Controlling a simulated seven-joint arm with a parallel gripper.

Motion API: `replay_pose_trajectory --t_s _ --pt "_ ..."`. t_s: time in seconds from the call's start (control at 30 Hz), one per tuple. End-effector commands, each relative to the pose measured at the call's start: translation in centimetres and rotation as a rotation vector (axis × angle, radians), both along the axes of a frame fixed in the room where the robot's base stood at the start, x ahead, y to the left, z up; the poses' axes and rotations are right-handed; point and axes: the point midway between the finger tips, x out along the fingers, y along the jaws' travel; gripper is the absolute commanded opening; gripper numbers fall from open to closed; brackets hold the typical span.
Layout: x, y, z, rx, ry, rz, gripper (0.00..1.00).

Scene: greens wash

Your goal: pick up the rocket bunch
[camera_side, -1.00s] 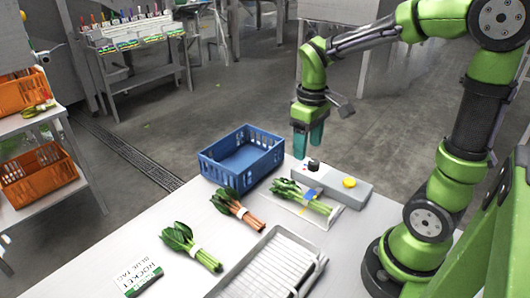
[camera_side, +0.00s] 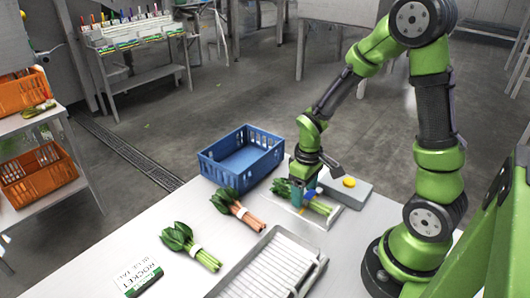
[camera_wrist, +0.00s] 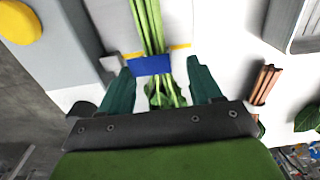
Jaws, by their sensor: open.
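A green leafy bunch with a blue tag (camera_side: 318,205) lies on a pale plate beside a grey box; a card on the table reads "ROCKET BLUE TAG". In the wrist view its green stalks (camera_wrist: 147,25) run away from me, with the blue tag (camera_wrist: 150,65) across them. My gripper (camera_side: 297,195) is open and low over the leafy end. In the wrist view its teal fingers (camera_wrist: 160,75) stand on either side of the bunch near the tag, with gaps showing. In the side view the fingers and arm partly hide the leaves.
A grey box with a yellow button (camera_side: 348,183) stands just behind the bunch. A blue crate (camera_side: 220,173) is to the left. A red-stemmed bunch (camera_side: 245,216), another green bunch (camera_side: 205,259), the card (camera_side: 140,277) and a ribbed tray (camera_side: 265,270) lie nearer the front.

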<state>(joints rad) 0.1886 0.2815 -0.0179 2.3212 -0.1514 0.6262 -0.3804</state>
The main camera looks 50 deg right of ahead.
Motion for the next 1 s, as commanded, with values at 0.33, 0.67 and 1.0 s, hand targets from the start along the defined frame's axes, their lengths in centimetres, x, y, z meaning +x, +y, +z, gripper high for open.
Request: replay_pose_trajectory --t_s 0.33,0.67,1.0 --pt "0.04 0.02 -1.32 0.000 -0.002 -0.001 0.64" --pt "0.03 0.02 -1.30 0.000 -0.001 0.000 0.18" --pt "0.06 0.01 -1.15 0.000 -0.002 0.000 0.00"
